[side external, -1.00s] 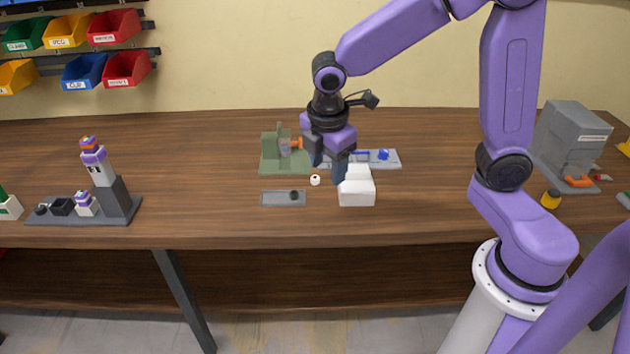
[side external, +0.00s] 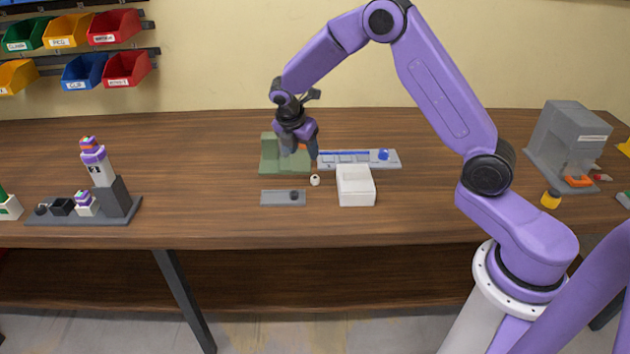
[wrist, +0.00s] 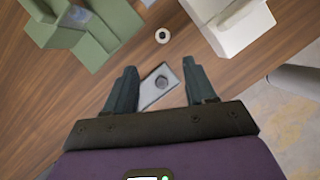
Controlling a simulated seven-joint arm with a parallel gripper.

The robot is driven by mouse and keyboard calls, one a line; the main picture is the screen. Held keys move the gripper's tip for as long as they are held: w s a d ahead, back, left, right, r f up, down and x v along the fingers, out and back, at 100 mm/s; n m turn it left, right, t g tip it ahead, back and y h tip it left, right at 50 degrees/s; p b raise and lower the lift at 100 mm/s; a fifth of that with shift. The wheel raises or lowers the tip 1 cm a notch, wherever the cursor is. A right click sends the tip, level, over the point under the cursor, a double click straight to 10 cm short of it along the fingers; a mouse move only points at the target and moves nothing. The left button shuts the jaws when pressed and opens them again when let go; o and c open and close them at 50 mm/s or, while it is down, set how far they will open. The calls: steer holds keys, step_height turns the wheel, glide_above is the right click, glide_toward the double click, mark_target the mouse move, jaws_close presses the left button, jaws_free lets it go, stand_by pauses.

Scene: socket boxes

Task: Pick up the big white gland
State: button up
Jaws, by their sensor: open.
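A small white round piece with a dark centre, which looks like the white gland (side external: 315,180), stands on the table between the green fixture and the white box. It also shows in the wrist view (wrist: 162,36), beyond my fingertips. My gripper (side external: 303,155) is open and empty, above the table near the green fixture. In the wrist view its two fingers (wrist: 160,78) are apart, with a grey plate (wrist: 159,90) showing between them below. Nothing is between the fingers at their height.
The white box (side external: 356,187) stands right of the gland. The green fixture (side external: 285,165) is behind it, partly hidden by my gripper. A grey strip with blue parts (side external: 345,164) lies behind the box.

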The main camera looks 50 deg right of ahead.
glide_above(315, 178)
steer(key=a, duration=0.3)
step_height(315, 178, down, 7)
steer(key=shift+s+d+f, duration=0.1)
steer(key=shift+s+x, duration=0.15)
steer(key=shift+x, duration=1.15)
steer(key=shift+s+x, duration=0.1)
steer(key=shift+x, duration=1.2)
steer(key=shift+d, duration=0.15)
jaws_close()
